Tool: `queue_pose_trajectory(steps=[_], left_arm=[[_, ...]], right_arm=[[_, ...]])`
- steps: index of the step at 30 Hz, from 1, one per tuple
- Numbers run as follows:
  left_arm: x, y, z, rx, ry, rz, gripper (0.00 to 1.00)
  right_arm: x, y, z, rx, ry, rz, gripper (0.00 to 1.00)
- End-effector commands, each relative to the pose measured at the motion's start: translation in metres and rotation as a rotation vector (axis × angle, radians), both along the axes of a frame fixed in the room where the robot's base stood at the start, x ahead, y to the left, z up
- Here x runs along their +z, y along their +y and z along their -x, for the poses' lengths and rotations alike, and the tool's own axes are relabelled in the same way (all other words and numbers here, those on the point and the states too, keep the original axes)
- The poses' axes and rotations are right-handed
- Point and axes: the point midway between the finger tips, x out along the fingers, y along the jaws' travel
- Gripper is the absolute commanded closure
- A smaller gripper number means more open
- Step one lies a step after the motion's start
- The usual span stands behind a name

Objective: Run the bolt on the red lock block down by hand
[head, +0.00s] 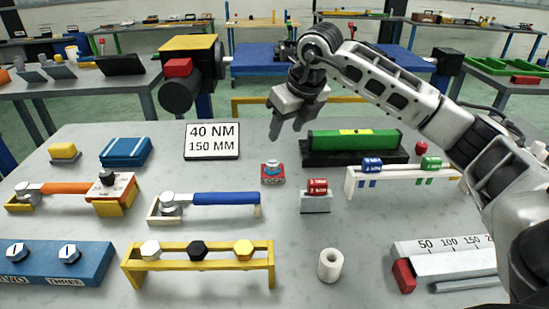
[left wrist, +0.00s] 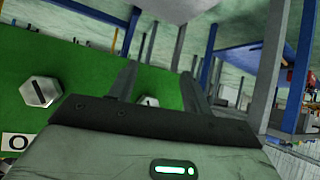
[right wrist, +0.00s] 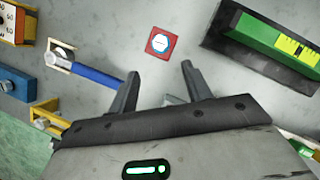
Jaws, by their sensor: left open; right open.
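The red lock block (head: 273,179) sits on the grey table right of the middle, with a bolt (head: 272,168) standing in its top on a light blue ring. In the right wrist view the red lock block (right wrist: 150,48) shows from above, and the bolt's pale head (right wrist: 160,43) lies beyond the fingertips. My right gripper (head: 287,132) is open and empty, above and slightly behind the block, apart from it. Its two fingers (right wrist: 158,80) are spread in the right wrist view. My left gripper (left wrist: 160,55) is open in its own wrist view, near a green surface with hex bolt heads; it is outside the head view.
A red-banded part on a grey stand (head: 316,200) is close to the right of the block. A blue-handled wrench (head: 212,199) lies to the left. A green level (head: 354,143) is behind right. A yellow bolt rack (head: 200,262) and white sleeve (head: 330,265) are in front.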

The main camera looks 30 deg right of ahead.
Motion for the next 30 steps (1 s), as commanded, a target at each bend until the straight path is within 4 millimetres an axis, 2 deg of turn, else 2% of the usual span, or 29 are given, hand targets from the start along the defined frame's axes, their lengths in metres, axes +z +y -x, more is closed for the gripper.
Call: queue_pose_trajectory(steps=[1,9,15,21,30], left_arm=[[0.001,0.000,0.001,-0.001,0.003,-0.002,0.51],[-0.001,0.002,0.004,0.000,0.017,-0.009,0.51],[0.002,0.003,0.004,0.002,0.015,-0.011,0.51],[0.004,0.004,0.002,0.004,0.011,-0.012,0.51],[0.004,0.003,-0.001,0.008,0.005,-0.009,0.51]], right_arm=[[-0.011,0.000,-0.004,-0.001,0.006,0.000,0.51],[-0.065,0.002,-0.026,-0.001,0.005,-0.001,0.51],[-0.097,0.002,-0.040,0.000,0.004,-0.001,0.51],[-0.111,0.002,-0.046,0.001,0.001,0.000,0.51],[-0.114,0.002,-0.047,0.001,0.001,0.000,0.51]])
